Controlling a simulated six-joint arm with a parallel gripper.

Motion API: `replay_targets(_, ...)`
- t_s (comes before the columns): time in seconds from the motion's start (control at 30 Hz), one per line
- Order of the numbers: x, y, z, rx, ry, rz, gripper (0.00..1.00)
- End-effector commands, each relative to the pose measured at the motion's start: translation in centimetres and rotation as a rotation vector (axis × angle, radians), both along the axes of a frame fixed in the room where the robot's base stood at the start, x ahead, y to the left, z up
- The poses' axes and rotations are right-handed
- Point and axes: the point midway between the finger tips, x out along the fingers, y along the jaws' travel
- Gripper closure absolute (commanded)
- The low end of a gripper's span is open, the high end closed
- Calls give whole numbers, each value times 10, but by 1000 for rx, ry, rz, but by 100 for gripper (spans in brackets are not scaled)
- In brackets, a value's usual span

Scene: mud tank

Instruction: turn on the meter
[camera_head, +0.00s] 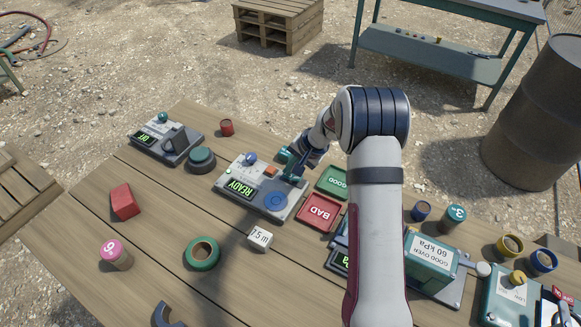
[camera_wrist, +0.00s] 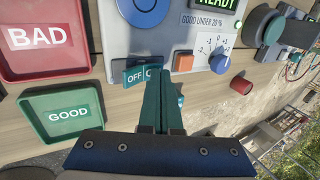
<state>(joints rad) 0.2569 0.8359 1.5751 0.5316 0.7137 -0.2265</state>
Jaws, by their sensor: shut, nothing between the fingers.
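The meter (camera_head: 233,200) is a grey box on the wooden table, with a lit green display (camera_head: 240,188) reading READY, a blue disc, an orange button and a blue knob. In the wrist view its panel (camera_wrist: 176,45) bears the label "GOOD UNDER 20 %". A teal switch piece (camera_wrist: 135,75) marked OFF sits at the panel's near edge; the second word beside it is partly hidden by my fingers. My gripper (camera_wrist: 157,78) is shut and empty, its teal fingertips right at that switch. I cannot tell whether they touch it. In the head view my gripper (camera_head: 291,164) is at the meter's far right corner.
A red BAD tray (camera_head: 319,226) and a green GOOD tray (camera_head: 319,180) lie right of the meter. Another box with a display (camera_head: 146,137) stands to the left. A white 7.5 m block (camera_head: 259,239) and green ring (camera_head: 188,252) lie in front.

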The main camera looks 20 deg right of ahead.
Motion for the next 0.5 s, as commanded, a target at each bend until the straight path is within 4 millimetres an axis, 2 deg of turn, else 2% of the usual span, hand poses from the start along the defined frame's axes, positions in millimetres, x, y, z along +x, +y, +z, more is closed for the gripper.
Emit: replay_targets(0.5,-11,-11,2,0,0,-1,100)
